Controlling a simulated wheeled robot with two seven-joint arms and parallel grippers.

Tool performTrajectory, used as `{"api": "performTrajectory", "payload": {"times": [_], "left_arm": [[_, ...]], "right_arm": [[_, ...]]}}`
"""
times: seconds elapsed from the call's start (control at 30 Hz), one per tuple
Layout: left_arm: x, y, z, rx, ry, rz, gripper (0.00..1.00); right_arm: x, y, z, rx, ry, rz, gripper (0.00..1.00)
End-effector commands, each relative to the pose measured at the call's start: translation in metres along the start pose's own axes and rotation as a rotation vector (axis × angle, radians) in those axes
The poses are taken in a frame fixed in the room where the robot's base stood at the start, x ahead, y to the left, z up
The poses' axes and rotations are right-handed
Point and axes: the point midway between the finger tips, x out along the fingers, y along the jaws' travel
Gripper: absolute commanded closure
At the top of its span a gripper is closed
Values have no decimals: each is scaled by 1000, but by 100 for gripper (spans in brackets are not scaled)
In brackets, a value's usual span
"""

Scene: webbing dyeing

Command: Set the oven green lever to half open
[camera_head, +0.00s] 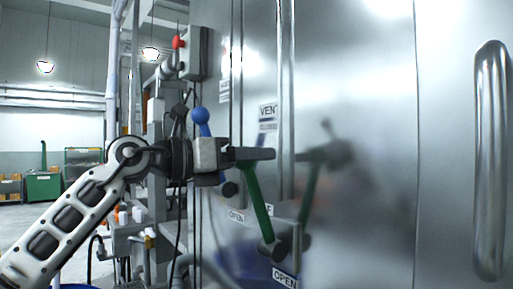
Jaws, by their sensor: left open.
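The green lever (259,204) is mounted on the steel oven front. It slants from a dark pivot (274,248) at lower right up and left to my left gripper. My left gripper (262,154) comes in from the left, its dark fingers pointing right across the lever's upper end. It is open; the fingers overlap in this view and hide the lever's top. I cannot tell whether they touch it. An OPEN label (285,279) sits just below the pivot. Another OPEN label (236,216) is to its upper left. My right gripper does not show.
A grey box with a red button (179,42) is higher up. A long vertical door handle (491,160) is at far right. The polished door (365,100) mirrors my gripper and the lever.

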Motion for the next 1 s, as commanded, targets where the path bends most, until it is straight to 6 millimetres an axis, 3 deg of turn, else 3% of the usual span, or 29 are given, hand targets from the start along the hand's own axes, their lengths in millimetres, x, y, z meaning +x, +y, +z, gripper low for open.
{"api": "performTrajectory", "payload": {"times": [0.13, 0.47, 0.6, 0.7, 0.87, 1.0], "left_arm": [[12, 0, 0, 0, 0, 0, 40], [14, 0, -1, 1, 0, 1, 40], [14, 0, -1, 0, 0, 1, 79], [14, 0, 0, 0, 0, 1, 100], [10, 2, -3, 2, -10, 4, 100], [-6, 6, -8, 10, -46, 16, 100]], "right_arm": [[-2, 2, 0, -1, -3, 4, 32], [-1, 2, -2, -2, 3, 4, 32], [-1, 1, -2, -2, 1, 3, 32], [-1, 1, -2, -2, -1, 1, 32], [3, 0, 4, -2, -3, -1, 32], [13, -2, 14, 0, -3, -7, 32]]}}
